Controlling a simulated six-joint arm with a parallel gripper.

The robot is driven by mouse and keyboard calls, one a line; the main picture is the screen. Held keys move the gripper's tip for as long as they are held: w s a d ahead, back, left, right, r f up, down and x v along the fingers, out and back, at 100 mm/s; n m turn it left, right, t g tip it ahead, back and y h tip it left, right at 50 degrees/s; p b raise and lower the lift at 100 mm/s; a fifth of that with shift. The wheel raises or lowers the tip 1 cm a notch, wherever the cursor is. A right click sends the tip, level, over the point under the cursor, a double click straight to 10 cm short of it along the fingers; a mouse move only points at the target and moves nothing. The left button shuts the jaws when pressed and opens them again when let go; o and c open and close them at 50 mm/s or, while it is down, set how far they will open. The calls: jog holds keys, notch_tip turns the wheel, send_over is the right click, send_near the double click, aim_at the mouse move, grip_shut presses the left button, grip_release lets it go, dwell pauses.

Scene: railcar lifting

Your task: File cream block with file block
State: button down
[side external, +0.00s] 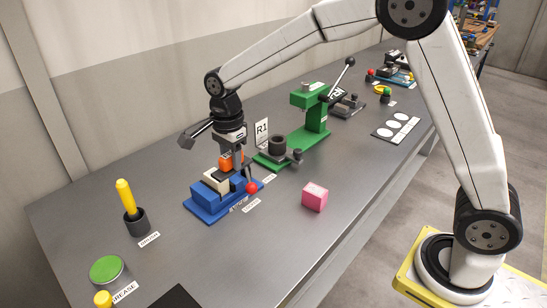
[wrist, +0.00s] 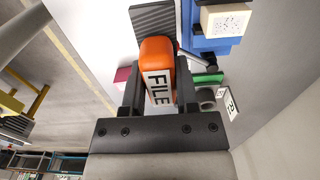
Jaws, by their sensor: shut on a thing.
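The cream block (side external: 216,180) sits in the blue vise (side external: 206,207), between its jaws. In the wrist view the cream block (wrist: 226,18) is at the upper right, with a printed code on one face. The file block has an orange handle (wrist: 158,50) labelled FILE and a dark ridged plate (wrist: 152,20). My gripper (wrist: 158,82) is shut on the orange handle. In the side view my gripper (side external: 235,160) holds the file block (side external: 226,162) just behind and above the cream block.
The vise has a red-knobbed handle (side external: 252,188) at its right. A pink cube (side external: 314,197) lies on the bench to the right. A yellow-handled brush (side external: 126,196) and grease tin (side external: 106,269) are at left.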

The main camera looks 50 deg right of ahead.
jog(key=w+d, duration=0.3)
jog(key=w, duration=0.7)
jog(key=shift+d, duration=0.4)
